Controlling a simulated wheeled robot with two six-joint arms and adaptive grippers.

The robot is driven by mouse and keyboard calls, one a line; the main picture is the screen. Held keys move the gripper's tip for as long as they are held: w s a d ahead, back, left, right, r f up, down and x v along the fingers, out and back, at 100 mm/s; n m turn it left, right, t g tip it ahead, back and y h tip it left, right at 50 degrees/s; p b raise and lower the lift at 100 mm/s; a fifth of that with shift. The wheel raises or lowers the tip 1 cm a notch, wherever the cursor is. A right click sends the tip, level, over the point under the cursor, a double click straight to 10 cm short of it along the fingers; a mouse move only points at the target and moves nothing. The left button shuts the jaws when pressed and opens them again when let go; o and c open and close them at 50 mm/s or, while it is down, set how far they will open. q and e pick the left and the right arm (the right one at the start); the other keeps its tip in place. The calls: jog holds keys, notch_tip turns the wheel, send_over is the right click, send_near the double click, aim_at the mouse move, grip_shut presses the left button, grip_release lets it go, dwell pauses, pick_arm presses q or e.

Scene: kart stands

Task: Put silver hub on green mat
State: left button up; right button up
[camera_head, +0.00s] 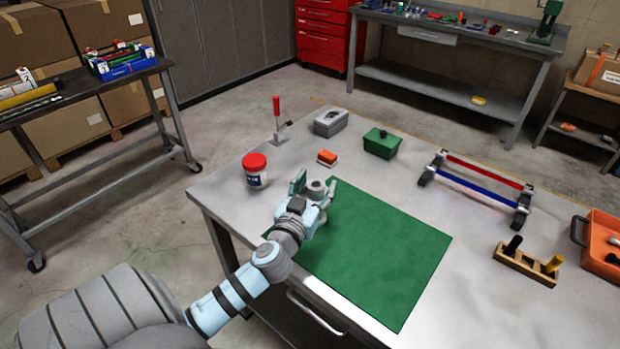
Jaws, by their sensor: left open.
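The green mat (385,255) lies flat on the near part of the grey workbench. A grey, round part that looks like the silver hub (317,186) is at the mat's far left corner. My left gripper (316,189) reaches in from the left, its jaws open, one finger on each side of the hub. The gripper hides the hub's lower part, so I cannot tell whether it rests on the mat, on the bench beside it, or is above them. My right gripper is not in view.
On the workbench (355,150) stand a red-lidded tub (255,170), an orange block (327,158), a grey box (331,122), a green box (381,143), a rack with red and blue bars (480,186), a wooden holder (526,263) and an orange bin (600,245). Most of the mat is clear.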

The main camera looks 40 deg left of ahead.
pick_arm(q)
jog(key=b+v, duration=0.1)
jog(key=v, duration=1)
jog(key=shift+s+b, duration=0.3)
jog(key=shift+b, duration=0.1)
jog(key=shift+d, duration=0.1)
